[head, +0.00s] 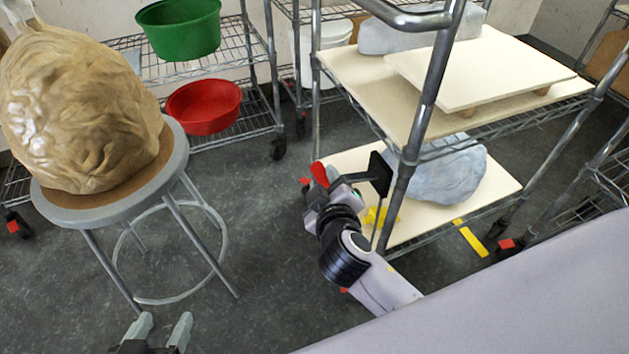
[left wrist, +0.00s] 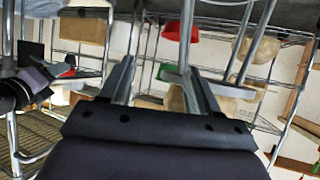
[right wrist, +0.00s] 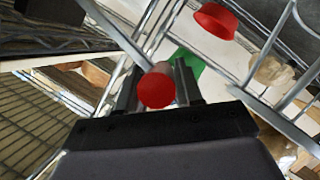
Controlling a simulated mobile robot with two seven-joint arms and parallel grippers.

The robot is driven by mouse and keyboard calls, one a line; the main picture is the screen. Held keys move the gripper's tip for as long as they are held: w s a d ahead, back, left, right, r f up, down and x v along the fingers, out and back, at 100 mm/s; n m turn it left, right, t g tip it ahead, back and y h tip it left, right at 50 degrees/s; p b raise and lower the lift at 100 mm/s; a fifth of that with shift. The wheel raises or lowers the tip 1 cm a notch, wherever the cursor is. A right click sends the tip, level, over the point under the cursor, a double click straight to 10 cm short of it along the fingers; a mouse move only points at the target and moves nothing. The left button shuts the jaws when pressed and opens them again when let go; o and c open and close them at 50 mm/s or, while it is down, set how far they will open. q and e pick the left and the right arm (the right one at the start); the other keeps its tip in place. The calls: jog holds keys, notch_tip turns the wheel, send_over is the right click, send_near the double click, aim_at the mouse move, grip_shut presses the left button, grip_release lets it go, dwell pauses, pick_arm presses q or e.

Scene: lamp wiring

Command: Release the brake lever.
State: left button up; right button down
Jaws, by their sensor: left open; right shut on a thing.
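My right gripper (head: 322,180) is left of the wire cart and shut on a red thing (head: 320,174). In the right wrist view the red thing (right wrist: 157,89) shows a round end between the two dark fingers; I cannot tell whether it is the brake lever. Red caster levers show low on the cart, one at its right front (head: 506,243) and one partly hidden behind my right arm (head: 343,290). My left gripper (head: 162,328) is open and empty at the bottom of the head view, below the stool. Its parted fingers show in the left wrist view (left wrist: 160,85).
The cart's shelf (head: 350,72) carries a pale board and a grey block; a grey lump (head: 445,172) sits on the lower shelf. A stool (head: 62,208) holds a large brown sculpture (head: 75,110). Green (head: 180,28) and red (head: 204,106) bowls stand on a rear rack.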

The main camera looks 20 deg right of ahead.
jog(key=shift+d+r+m+p, duration=0.1)
jog(key=shift+r+m+p, duration=0.2)
jog(key=shift+r+p, duration=0.2)
jog(key=shift+d+r+m+y+p, duration=0.3)
jog(key=shift+m+y+p, duration=0.1)
jog(key=shift+p, duration=0.25)
pick_arm(q)
jog(key=shift+s+a+f+n+g+y, duration=0.25)
jog(key=shift+s+a+f, duration=0.15)
jog(key=shift+a, duration=0.2)
jog(key=shift+s+a+f+n+g+y, duration=0.15)
jog(key=shift+s+a+f+g+y, duration=0.15)
jog(key=shift+a, duration=0.3)
pick_arm(e)
jog(key=shift+g, duration=0.3)
jog(key=c, duration=0.9)
grip_release()
pick_arm(q)
jog(key=shift+w, duration=0.1)
pick_arm(e)
jog(key=shift+o, duration=0.3)
jog(key=shift+r, duration=0.2)
